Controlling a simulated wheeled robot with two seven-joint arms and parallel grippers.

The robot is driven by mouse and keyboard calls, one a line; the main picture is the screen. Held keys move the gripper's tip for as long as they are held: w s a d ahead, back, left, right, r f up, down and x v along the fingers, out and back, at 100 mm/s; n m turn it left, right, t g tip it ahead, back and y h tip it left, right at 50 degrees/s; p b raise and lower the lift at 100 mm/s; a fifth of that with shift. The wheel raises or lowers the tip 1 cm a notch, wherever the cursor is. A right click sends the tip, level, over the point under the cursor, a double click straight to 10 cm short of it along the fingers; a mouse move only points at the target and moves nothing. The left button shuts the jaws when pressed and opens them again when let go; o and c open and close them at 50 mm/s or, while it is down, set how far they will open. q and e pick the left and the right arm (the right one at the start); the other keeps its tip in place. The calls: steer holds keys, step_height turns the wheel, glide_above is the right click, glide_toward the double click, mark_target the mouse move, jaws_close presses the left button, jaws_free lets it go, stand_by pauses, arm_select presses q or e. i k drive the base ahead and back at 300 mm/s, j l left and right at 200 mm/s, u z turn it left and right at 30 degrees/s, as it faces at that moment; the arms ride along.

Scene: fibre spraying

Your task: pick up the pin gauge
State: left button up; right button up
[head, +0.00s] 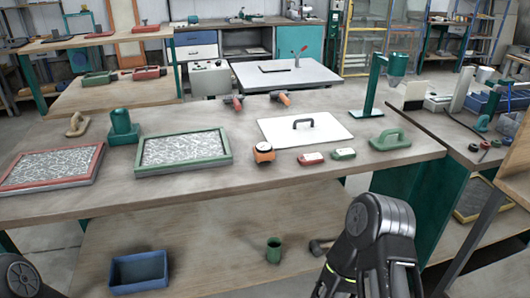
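A small orange device with a round dark dial (264,152) stands near the front middle of the long workbench (230,190). It looks most like a gauge, but its pin cannot be made out at this size. Part of my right arm shows at the bottom right, in front of the bench. A small part of my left arm shows in the bottom left corner. The fingers of both grippers are out of view. Nothing visible touches the orange device.
A red-framed tray (52,165) and a green-framed tray (183,150) lie left of the device. A white plate with a black handle (305,129) lies behind it. Small red (310,159) and green (343,154) items sit to its right. A green-based stand (373,88) rises behind.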

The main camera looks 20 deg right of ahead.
mark_target(259, 157)
steer(key=i+z, duration=0.1)
steer(key=i, duration=0.5)
steer(key=z, duration=1.75)
